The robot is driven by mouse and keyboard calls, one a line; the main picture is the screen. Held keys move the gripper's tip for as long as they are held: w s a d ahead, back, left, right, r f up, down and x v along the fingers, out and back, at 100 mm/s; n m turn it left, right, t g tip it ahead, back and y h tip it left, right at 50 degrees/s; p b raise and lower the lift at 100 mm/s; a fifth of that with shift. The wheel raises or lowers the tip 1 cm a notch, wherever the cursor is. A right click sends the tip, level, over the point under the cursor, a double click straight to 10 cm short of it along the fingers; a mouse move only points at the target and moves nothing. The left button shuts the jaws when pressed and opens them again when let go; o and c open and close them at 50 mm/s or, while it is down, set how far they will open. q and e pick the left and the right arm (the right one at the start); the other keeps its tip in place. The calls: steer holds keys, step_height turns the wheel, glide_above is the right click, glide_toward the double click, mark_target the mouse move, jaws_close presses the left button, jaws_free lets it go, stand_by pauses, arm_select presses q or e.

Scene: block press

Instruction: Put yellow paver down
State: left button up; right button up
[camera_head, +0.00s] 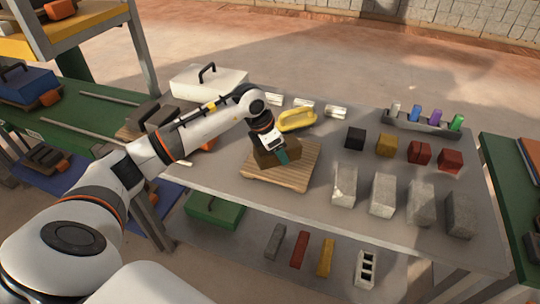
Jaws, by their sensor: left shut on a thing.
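My left gripper (277,150) is over the wooden pallet (290,179) on the grey table. It is shut on a brownish-yellow block (263,158), which looks like the yellow paver in shade. The block is at the pallet's back left part; whether it touches the boards cannot be told. Brown block surface also shows right of the fingers (301,157), and the gripper hides part of it. My right gripper is not in view.
A yellow-handled tool (297,120) lies behind the pallet. Black (355,138), yellow (386,145) and red (419,153) blocks stand to the right, with several grey blocks (383,195) in front. A rack (425,125) of coloured bottles stands at the back.

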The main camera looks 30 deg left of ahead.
arm_select(q)
steer(key=w+a+r+n+y, duration=0.4)
steer(key=w+a+r+n, duration=0.15)
steer(key=n, duration=0.35)
steer(key=shift+n+t, duration=0.3)
steer(key=f, duration=1)
steer(key=shift+s+a+f, duration=0.1)
steer(key=shift+s+a, duration=0.05)
steer(key=shift+s, duration=0.1)
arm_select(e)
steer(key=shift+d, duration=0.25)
arm_select(q)
steer(key=o, duration=1.6)
steer(key=shift+s+f, duration=0.1)
steer(key=v, duration=1.2)
steer(key=shift+a, duration=0.1)
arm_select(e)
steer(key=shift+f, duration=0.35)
